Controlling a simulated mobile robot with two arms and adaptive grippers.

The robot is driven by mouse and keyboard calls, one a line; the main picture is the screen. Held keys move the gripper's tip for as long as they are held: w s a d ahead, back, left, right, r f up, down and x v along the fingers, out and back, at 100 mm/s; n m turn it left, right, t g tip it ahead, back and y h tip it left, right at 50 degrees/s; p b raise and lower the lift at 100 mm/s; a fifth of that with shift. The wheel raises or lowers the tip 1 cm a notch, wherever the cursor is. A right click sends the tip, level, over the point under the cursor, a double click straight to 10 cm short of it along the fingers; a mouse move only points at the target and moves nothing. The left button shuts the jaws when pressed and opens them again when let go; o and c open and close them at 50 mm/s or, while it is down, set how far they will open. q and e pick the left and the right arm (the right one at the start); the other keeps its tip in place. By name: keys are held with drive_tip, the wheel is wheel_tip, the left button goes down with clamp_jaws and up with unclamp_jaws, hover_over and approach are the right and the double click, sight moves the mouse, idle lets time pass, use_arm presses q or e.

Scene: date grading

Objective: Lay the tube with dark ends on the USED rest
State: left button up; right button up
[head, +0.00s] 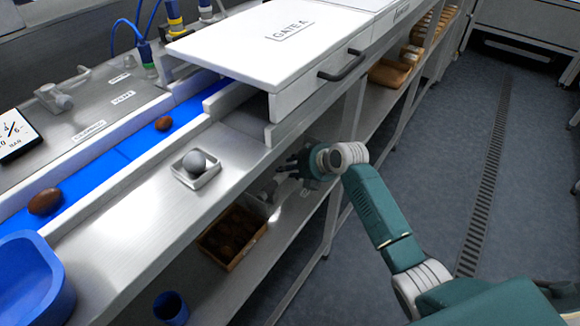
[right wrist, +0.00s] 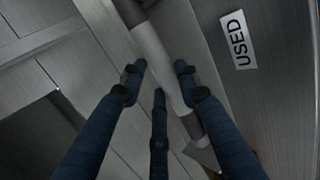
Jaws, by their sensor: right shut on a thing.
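The tube (right wrist: 158,52) has a pale grey middle and dark ends and runs diagonally through the right wrist view. My right gripper (right wrist: 160,78) is shut on its middle, with dark blue fingers on both sides. A white label reading USED (right wrist: 238,40) is on a grey surface to the right of the tube. A grey angled piece (right wrist: 203,154) shows by the tube's lower end; I cannot tell whether they touch. In the head view my right gripper (head: 292,166) reaches under the worktop edge, above the lower shelf; the tube is not clear there. My left gripper is not in view.
A crate of dark dates (head: 210,246) and a blue cup (head: 170,307) stand on the lower shelf. Above, a small white tray (head: 196,180) holds a grey ball (head: 194,161). The GATE A cover (head: 255,50) overhangs the worktop (head: 125,228). The floor (head: 440,150) at right is clear.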

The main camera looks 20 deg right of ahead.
drive_tip(key=o, duration=1.1)
drive_tip(key=shift+f, duration=0.1)
drive_tip(key=shift+o, duration=0.2)
drive_tip(key=b+v, duration=0.1)
drive_tip(key=v, duration=1.1)
